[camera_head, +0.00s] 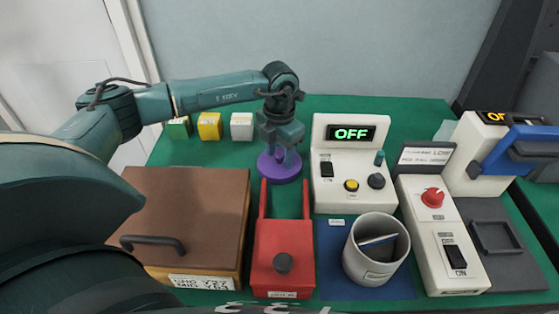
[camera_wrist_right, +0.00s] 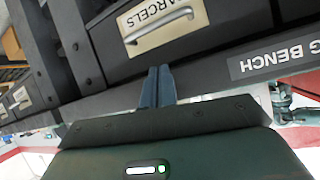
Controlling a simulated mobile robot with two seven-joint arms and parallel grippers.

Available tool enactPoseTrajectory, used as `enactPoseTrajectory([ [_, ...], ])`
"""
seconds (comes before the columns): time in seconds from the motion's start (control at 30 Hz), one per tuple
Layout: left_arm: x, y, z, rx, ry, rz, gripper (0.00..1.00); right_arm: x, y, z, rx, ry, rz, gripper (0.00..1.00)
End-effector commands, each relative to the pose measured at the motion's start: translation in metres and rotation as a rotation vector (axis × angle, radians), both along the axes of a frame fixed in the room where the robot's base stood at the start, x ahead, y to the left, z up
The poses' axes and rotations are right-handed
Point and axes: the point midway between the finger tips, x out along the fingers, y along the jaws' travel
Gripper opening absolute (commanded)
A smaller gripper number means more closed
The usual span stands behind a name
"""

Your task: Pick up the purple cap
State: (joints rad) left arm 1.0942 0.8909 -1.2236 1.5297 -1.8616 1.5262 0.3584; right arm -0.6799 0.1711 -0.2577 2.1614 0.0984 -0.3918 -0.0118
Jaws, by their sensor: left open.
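The purple cap (camera_head: 279,169) sits on the green bench top, behind the red box and left of the white device. My left gripper (camera_head: 280,150) points down over the cap, with its jaws open and covering part of it. I cannot tell whether the fingers touch the cap. My right gripper (camera_wrist_right: 158,86) shows in the right wrist view, its fingers close together with nothing between them. It points toward a dark drawer front (camera_wrist_right: 165,35), away from the cap.
A brown box (camera_head: 190,200), a red box (camera_head: 283,245) with two upright prongs, and a grey cup (camera_head: 375,265) stand in front. A white device (camera_head: 352,170) reading OFF is right of the cap. Green, yellow and white blocks (camera_head: 209,126) stand at back left.

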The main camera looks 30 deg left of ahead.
Motion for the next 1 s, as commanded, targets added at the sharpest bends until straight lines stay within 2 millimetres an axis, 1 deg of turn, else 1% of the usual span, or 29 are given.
enactPoseTrajectory([
  [0.1,0.0001,0.0000,0.0001,0.000,0.000,0.000,0.47,-0.0001,0.0000,-0.0005,0.000,0.001,0.000,0.00],
  [0.67,0.0003,-0.0001,0.0007,0.000,-0.001,0.000,0.01,-0.0003,0.0005,-0.0010,0.001,0.002,0.002,0.00],
  [0.9,0.0004,-0.0001,0.0013,0.000,-0.001,0.000,0.00,-0.0003,0.0004,-0.0012,0.000,0.003,0.002,0.00],
  [1.0,0.0010,-0.0001,0.0073,-0.001,-0.004,0.000,0.00,-0.0004,0.0004,-0.0014,-0.001,0.003,0.003,0.00],
])
